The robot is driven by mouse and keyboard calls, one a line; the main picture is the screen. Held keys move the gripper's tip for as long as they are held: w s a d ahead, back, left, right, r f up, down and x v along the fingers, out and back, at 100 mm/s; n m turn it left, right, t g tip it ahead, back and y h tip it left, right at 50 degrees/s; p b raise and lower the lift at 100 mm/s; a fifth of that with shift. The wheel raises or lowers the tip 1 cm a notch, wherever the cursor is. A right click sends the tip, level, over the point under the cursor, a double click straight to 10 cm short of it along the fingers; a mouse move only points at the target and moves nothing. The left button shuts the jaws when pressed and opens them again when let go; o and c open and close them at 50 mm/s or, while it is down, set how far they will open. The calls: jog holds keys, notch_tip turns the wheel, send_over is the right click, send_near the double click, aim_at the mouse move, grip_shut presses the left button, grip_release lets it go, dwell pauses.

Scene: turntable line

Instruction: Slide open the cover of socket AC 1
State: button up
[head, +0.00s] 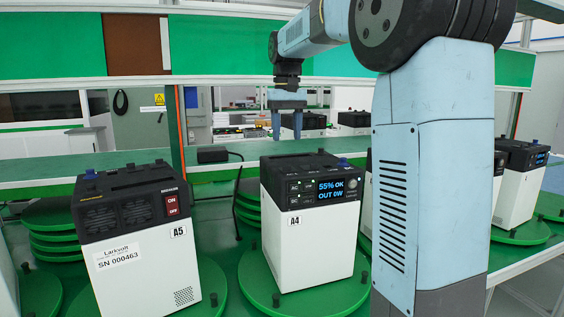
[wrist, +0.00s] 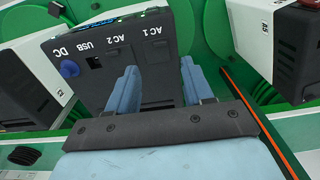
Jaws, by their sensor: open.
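The power unit A4 (head: 310,235), with a white body and black top, stands on a green turntable. The AC 1 label (wrist: 153,31) is at the upper right of that side. The dark cover below the label (wrist: 159,44) is small, and its position is hard to tell. My gripper (head: 287,134) hangs beyond the unit's far edge, fingers down. In the wrist view my open, empty gripper (wrist: 160,66) faces the socket side, its fingers either side of AC 1.
Unit A5 (head: 140,240) stands on the turntable to the left. More units (head: 522,180) stand to the right, partly behind my arm. A blue plug (wrist: 69,68) sticks out at DC. A black adapter (head: 212,154) with a cable lies on the green bench behind.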

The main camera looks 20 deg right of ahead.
aim_at(288, 167)
notch_tip(288, 167, down, 8)
jog(key=shift+f, duration=0.25)
grip_shut()
dwell(0.6)
